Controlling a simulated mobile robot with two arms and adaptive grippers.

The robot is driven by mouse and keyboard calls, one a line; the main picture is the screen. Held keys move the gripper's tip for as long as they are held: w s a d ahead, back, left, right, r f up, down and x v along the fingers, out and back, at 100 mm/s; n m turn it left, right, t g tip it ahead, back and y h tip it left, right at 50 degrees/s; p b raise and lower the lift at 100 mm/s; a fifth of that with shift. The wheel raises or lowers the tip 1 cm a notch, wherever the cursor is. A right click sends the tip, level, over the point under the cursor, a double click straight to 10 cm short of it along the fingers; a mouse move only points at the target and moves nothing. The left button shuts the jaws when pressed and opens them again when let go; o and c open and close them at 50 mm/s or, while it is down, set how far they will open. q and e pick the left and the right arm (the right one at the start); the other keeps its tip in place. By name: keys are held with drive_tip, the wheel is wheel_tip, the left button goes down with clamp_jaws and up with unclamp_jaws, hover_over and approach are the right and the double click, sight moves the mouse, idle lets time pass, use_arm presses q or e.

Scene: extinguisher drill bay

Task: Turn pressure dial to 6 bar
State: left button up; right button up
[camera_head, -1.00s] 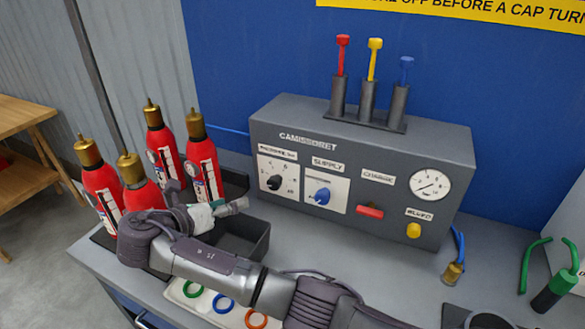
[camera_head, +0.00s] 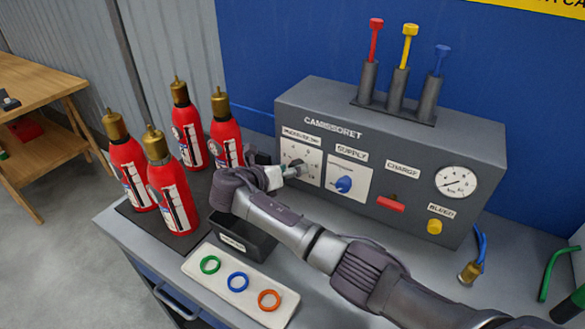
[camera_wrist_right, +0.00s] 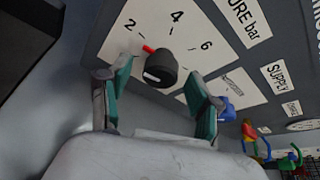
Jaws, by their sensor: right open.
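The pressure dial (camera_wrist_right: 160,70) is a black round knob with a red pointer mark on a white plate in the right wrist view. The mark points between 2 and 4, nearer 2; the 6 lies farther right. My right gripper (camera_wrist_right: 160,76) is open, with one teal-padded finger on each side of the knob and gaps visible. In the head view my right gripper (camera_head: 286,171) is at the dial's white plate (camera_head: 310,155) on the grey control box and hides much of the knob. My left gripper is not in view.
The blue supply knob (camera_head: 344,184) sits right of the dial, then a red charge handle (camera_head: 391,204), a gauge (camera_head: 456,181) and a yellow bleed knob (camera_head: 434,226). Several red extinguishers (camera_head: 172,190) stand left. A tray (camera_head: 222,279) with coloured rings lies in front.

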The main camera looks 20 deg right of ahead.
drive_tip(key=shift+w+d+f, duration=0.2)
drive_tip(key=shift+w+d, duration=0.1)
drive_tip(key=shift+d, duration=0.1)
drive_tip(key=shift+c, duration=0.2)
drive_tip(key=c, duration=1.1)
drive_tip(key=shift+s+m+t+y+p, duration=0.1)
drive_tip(key=shift+m+t+y+p, duration=0.5)
drive_tip(key=shift+m+p, duration=0.95)
drive_tip(key=shift+s+m+t+y+p, duration=0.1)
drive_tip(key=shift+m+t+y+p, duration=0.55)
drive_tip(key=shift+p, duration=1.6)
